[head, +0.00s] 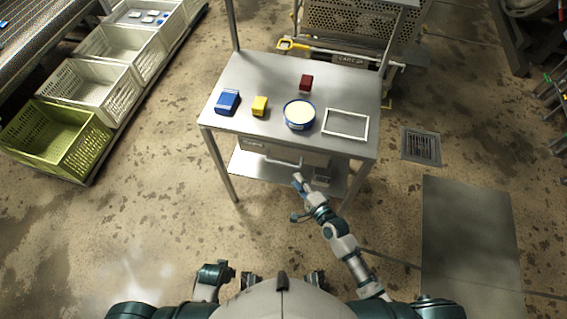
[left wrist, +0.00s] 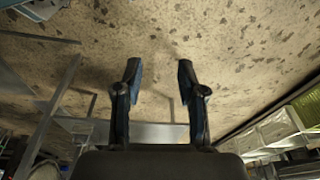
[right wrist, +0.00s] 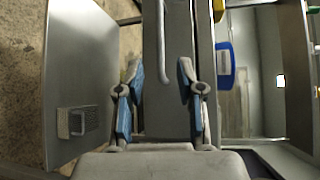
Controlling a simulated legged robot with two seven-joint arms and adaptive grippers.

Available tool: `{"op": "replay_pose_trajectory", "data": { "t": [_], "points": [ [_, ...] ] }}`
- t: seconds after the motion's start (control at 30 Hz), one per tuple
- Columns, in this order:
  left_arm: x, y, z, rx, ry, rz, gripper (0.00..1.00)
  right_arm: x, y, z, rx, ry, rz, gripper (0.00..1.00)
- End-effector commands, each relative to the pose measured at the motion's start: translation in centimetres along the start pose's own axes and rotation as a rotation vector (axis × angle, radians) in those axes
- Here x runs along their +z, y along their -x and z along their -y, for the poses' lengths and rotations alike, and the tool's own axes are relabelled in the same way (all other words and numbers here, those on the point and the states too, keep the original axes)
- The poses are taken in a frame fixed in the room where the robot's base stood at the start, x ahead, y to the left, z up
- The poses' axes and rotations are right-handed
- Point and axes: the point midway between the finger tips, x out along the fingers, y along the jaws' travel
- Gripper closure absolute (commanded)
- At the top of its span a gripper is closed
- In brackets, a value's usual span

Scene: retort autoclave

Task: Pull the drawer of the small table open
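The small grey metal table (head: 250,75) stands ahead of me. Its drawer (head: 258,148) sits under the top and looks shut, with a bar handle (head: 283,162) on its front. In the right wrist view the handle (right wrist: 164,50) runs down the drawer front, its lower end between the fingertips in the picture. My right gripper (head: 298,180) is open, in front of and below the right end of the handle; contact is not visible. It also shows in the right wrist view (right wrist: 159,70). My left gripper (left wrist: 159,68) is open and empty, over the floor.
A small grey item (head: 322,180) lies on the lower shelf (head: 250,165). Crates (head: 95,88) stand left.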

Motion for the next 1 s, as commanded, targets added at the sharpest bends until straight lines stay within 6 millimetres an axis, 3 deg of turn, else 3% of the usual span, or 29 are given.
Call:
{"op": "replay_pose_trajectory", "data": {
  "t": [0.2,0.4,0.6,0.87,1.0],
  "points": [
    [-0.6,1.9,0.1,-0.001,0.002,-0.009,0.60,0.0,-5.3,-0.2,0.002,0.002,0.001,0.63],
    [-0.9,3.9,0.1,-0.002,0.004,-0.013,0.60,0.0,-8.7,-0.3,0.003,0.001,0.000,0.63],
    [-1.0,4.9,0.2,-0.003,0.005,-0.014,0.60,0.0,-10.2,-0.1,0.002,0.002,0.000,0.63],
    [-1.0,5.0,0.2,-0.003,0.005,-0.014,0.60,0.0,-10.3,-0.1,0.002,0.003,0.000,0.63],
    [-1.0,5.0,0.2,-0.003,0.005,-0.013,0.60,0.0,-10.3,-0.1,0.003,0.003,0.000,0.93]
  ]
}}
